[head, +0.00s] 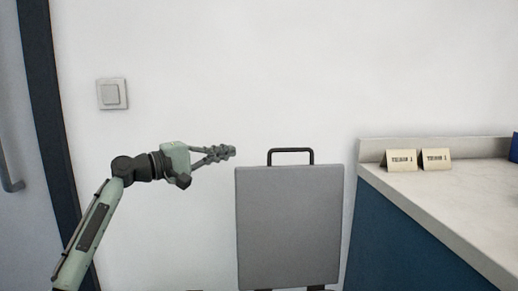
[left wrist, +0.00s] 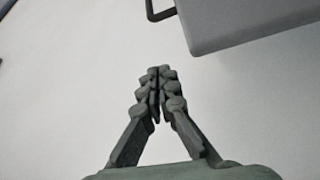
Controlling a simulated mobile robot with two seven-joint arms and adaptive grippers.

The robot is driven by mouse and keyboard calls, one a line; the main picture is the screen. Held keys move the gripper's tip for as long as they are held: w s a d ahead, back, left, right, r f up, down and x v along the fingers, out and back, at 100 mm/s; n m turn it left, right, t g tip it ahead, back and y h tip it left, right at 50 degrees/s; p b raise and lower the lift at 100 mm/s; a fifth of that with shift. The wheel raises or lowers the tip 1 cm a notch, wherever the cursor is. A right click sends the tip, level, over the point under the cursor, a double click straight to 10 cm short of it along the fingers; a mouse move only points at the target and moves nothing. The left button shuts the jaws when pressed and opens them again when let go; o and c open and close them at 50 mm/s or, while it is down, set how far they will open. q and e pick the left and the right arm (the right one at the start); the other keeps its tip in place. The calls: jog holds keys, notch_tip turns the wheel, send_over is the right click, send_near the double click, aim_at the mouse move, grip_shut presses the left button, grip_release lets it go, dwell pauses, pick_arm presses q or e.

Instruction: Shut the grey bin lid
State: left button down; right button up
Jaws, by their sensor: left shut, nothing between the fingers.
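The grey bin lid (head: 290,225) stands raised, its flat face upright in front of the white wall in the head view. A black bar handle (head: 291,151) sticks up from its top edge. A corner of the lid (left wrist: 240,18) and part of the handle (left wrist: 160,12) show at the top of the left wrist view. My left gripper (head: 231,152) is shut and empty, to the left of the handle and a little above the lid's top left corner. Its closed fingers (left wrist: 158,75) are apart from the lid in the wrist view. The bin's body is mostly out of view below. My right gripper is not in view.
A counter (head: 450,185) with a pale top and blue front stands close to the lid's right. Two small cards (head: 402,161) stand on it. A light switch (head: 112,94) is on the wall at left, beside a dark door frame (head: 42,90). The wall area above the lid is clear.

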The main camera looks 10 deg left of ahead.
pick_arm(q)
jog(key=x, duration=0.9)
jog(key=shift+d+r+p, duration=0.1)
jog(key=shift+d+p, duration=0.05)
jog(key=shift+p, duration=0.2)
jog(key=shift+d, duration=0.3)
jog(key=s, duration=0.1)
jog(key=s+d+p, duration=0.1)
jog(key=s, duration=0.1)
jog(key=shift+s+d+f, duration=0.1)
jog(key=shift+s+f, duration=0.05)
jog(key=shift+f, duration=0.05)
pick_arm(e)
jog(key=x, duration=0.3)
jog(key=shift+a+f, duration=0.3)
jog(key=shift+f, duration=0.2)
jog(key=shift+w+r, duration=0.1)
